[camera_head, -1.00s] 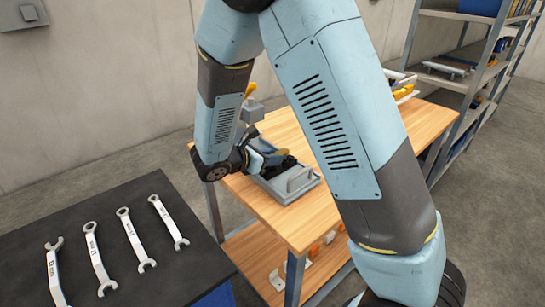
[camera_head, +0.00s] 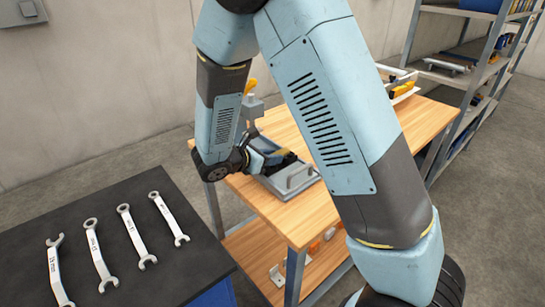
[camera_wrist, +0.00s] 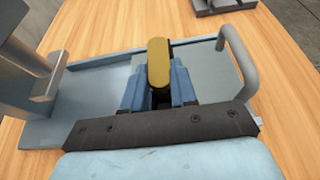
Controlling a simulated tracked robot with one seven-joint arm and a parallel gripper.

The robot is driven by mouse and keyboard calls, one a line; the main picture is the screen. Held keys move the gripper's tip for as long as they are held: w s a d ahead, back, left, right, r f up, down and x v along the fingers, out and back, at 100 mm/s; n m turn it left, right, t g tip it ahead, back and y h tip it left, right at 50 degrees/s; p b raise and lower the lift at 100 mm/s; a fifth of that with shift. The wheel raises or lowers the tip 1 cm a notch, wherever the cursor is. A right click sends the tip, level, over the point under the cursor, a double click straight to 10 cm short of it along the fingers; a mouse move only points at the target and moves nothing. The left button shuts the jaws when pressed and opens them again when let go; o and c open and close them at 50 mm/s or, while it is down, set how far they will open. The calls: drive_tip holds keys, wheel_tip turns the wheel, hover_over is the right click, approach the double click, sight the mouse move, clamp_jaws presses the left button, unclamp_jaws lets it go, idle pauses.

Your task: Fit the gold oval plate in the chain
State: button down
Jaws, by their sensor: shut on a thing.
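The gold oval plate (camera_wrist: 158,63) is held between the blue fingers of my gripper (camera_wrist: 159,88) in the wrist view. Its rounded far end sticks out past the fingertips, over a grey fixture tray (camera_wrist: 208,57). I cannot tell whether the plate touches the tray. In the head view my gripper (camera_head: 275,156) is over the same tray on the wooden bench. No chain can be made out; the near part of the tray is hidden by my gripper and wrist.
The tray has a raised bar handle (camera_wrist: 238,62) at right and a grey upright block (camera_wrist: 38,85) at left. A dark table with several wrenches (camera_head: 134,237) stands at front left. A white bin (camera_head: 402,85) sits at the bench's back, near a shelf rack (camera_head: 468,82).

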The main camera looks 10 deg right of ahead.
drive_tip(key=shift+f, duration=0.4)
idle(0.3)
drive_tip(key=c, duration=0.8)
unclamp_jaws()
drive_tip(key=v, duration=1.3)
drive_tip(key=shift+s+a, duration=0.3)
